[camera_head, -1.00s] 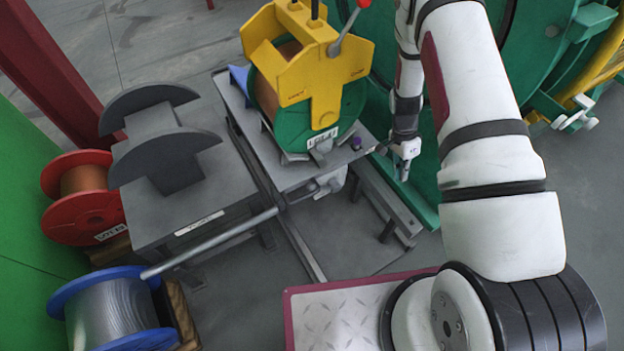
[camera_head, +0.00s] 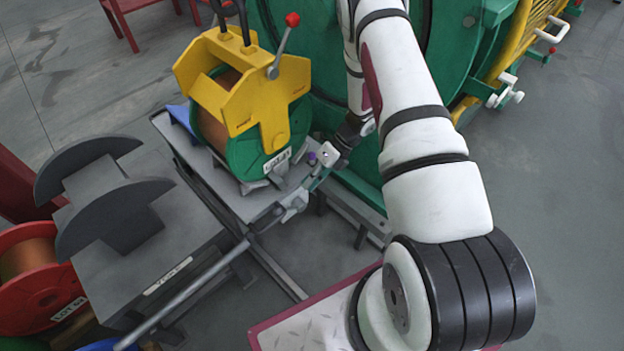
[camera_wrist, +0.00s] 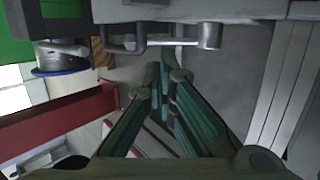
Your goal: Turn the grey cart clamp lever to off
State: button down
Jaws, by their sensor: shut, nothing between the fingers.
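The grey cart (camera_head: 222,192) carries a yellow-framed green reel. In the wrist view, a light grey bar (camera_wrist: 172,43), which looks like the clamp lever, runs sideways along the cart's edge to a round grey boss (camera_wrist: 209,36). My gripper (camera_wrist: 167,62) is shut and empty, with its green fingers pointing at the bar. The tips are close beneath the bar; I cannot tell whether they touch it. In the head view, my gripper (camera_head: 316,184) is at the cart's right edge near a purple knob (camera_head: 311,158). The lever cannot be made out clearly there.
The yellow frame (camera_head: 245,95) has a red-knobbed lever (camera_head: 283,42) on top. A grey stand (camera_head: 130,230) with curved plates is at left, beside a red spool (camera_head: 40,280). A long grey bar (camera_head: 195,287) slopes from the cart. Green machinery (camera_head: 425,60) stands behind my arm.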

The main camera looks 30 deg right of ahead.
aim_at(287, 210)
jog(key=b+x, duration=0.3)
jog(key=x, duration=0.6)
jog(key=shift+f+b, duration=0.2)
jog(key=shift+b, duration=0.1)
jog(key=shift+a, duration=0.1)
jog(key=shift+s+a+f, duration=0.2)
jog(key=shift+a+f, duration=0.1)
jog(key=shift+a, duration=0.15)
jog(key=shift+r, duration=0.1)
